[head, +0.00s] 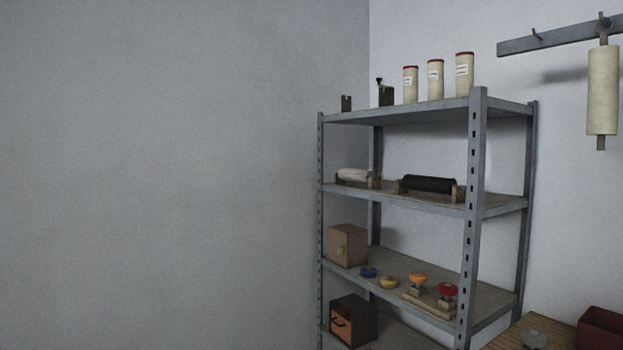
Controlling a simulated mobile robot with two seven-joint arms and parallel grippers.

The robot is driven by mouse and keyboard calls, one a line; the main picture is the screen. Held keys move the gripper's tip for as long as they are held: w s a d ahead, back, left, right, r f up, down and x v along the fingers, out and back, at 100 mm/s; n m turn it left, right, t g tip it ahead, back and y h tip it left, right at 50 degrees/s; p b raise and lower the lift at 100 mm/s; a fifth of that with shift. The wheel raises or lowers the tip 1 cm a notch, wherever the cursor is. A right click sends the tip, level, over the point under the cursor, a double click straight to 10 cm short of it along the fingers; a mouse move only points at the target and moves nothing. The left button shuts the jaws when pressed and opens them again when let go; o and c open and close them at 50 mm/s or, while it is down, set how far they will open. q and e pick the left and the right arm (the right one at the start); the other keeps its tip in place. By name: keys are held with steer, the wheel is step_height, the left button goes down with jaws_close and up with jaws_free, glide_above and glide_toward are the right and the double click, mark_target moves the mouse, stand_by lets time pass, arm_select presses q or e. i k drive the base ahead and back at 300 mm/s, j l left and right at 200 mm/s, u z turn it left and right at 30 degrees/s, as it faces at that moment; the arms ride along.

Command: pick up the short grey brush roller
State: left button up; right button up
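No roller that is clearly short and grey shows in the head view. A short pale roller (354,175), whitish in this light, lies on the upper middle shelf at the left, by small wooden supports. I cannot tell if it has bristles or is the grey brush roller. A longer black roller (429,184) lies to its right between wooden end blocks (458,192). A cream roller (602,90) hangs upright from the wall rail. Neither of my grippers is in view.
The grey metal shelf rack (475,200) stands in the corner; its front post is an obstacle. Cream canisters (435,80) stand on top. Lower down are a brown box (347,245) and coloured knobs (447,289). A wooden surface with a red bin (601,333) is at lower right.

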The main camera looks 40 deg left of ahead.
mark_target(353, 174)
steer(key=u, duration=1.2)
steer(key=z, duration=2.25)
steer(key=u, duration=2.25)
steer(key=i+j+z, duration=0.15)
steer(key=i, duration=0.15)
steer(key=i+j+z, duration=0.1)
steer(key=i, duration=0.2)
